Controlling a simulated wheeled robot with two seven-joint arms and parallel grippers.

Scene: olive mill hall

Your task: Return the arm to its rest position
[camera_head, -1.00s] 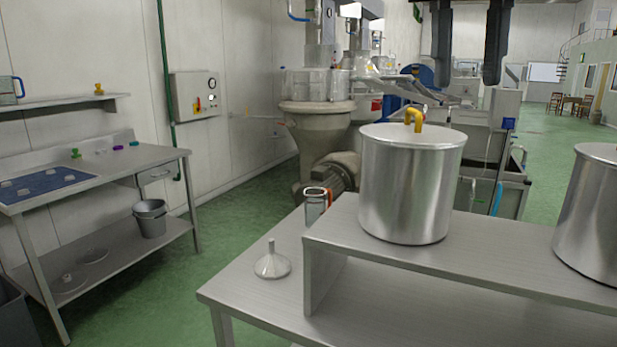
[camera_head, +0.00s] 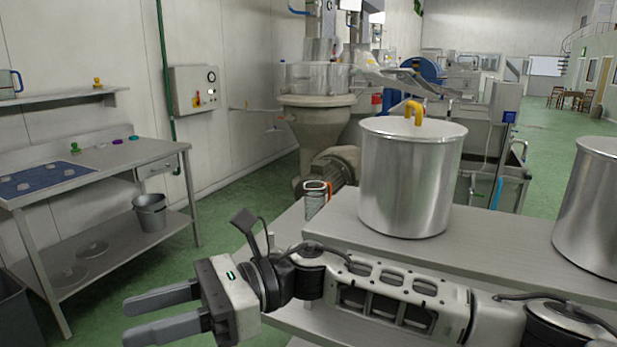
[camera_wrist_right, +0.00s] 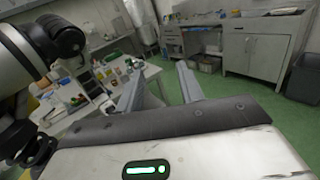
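My right arm (camera_head: 385,295) stretches across the lower right of the head view, in front of the steel table and its raised shelf. Its gripper (camera_head: 127,321) points left over the floor. The two grey fingers are apart with nothing between them. In the right wrist view the same gripper (camera_wrist_right: 159,70) shows two spread fingers and an empty gap. My left gripper is in neither view.
A steel pot (camera_head: 411,185) with a yellow handle stands on the raised shelf (camera_head: 490,240); another pot (camera_head: 590,210) stands at right. A glass jar (camera_head: 315,200) is behind my arm. A steel workbench (camera_head: 115,160) stands at left. Green floor (camera_head: 235,205) lies between.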

